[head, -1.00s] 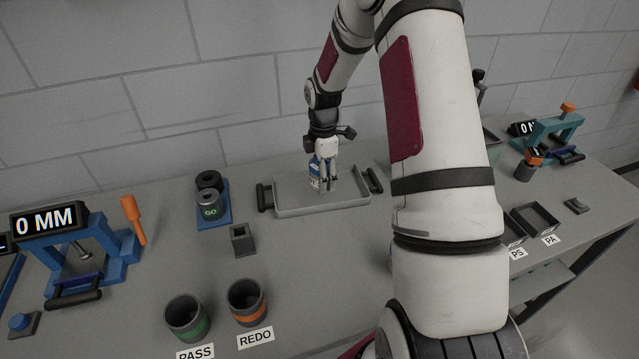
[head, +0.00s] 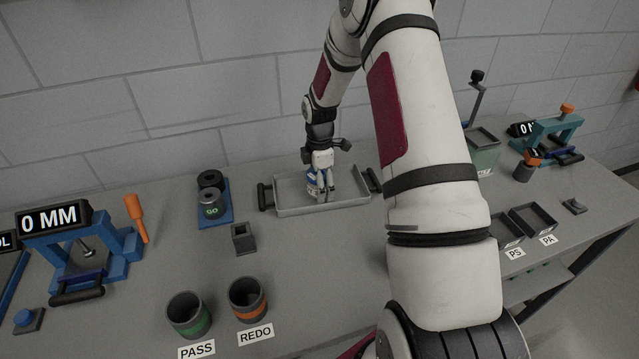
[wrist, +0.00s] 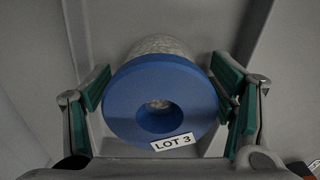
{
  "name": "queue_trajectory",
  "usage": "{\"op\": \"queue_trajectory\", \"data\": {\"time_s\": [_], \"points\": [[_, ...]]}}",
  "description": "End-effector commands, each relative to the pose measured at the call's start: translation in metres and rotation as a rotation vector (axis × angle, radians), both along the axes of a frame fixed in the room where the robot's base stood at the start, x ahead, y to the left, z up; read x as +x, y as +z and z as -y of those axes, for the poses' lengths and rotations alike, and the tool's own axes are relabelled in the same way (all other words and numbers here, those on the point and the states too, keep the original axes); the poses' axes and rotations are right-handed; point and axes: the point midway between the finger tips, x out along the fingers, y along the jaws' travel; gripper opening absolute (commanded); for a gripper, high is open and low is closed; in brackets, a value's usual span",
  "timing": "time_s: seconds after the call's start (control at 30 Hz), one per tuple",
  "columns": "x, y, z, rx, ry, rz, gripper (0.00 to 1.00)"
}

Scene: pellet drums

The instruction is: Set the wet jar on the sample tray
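The jar (head: 312,186) stands on the sample tray (head: 322,207), left of the tray's middle. In the wrist view the jar has a blue lid (wrist: 120,100) with a round recess, a "LOT 3" label and a pale, grainy body behind the lid. My gripper (head: 321,193) is low over the tray at the jar. In the wrist view its green-padded fingers (wrist: 162,85) stand wide apart on either side of the lid, with space beside the jar's narrower body. The jar's base is hidden by the lid there. Wetness cannot be made out.
The tray has black handles at both ends. A small grey square holder (head: 243,239), PASS cup (head: 188,316) and REDO cup (head: 248,301) stand in front. A blue GO stand (head: 213,200) is left. A blue press (head: 80,255) stands far left. My arm covers the bench right of the tray.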

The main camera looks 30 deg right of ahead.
Motion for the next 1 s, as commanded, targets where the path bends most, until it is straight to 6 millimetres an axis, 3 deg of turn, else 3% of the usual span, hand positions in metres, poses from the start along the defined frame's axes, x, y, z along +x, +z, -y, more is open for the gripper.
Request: {"op": "queue_trajectory", "data": {"time_s": [0.37,0.8,1.0], "points": [[0.001,0.011,0.001,-0.002,0.0,0.003,0.77],[0.002,0.094,0.0,-0.001,0.0,0.004,0.77],[0.0,0.117,0.0,-0.001,-0.001,0.002,0.77]]}}
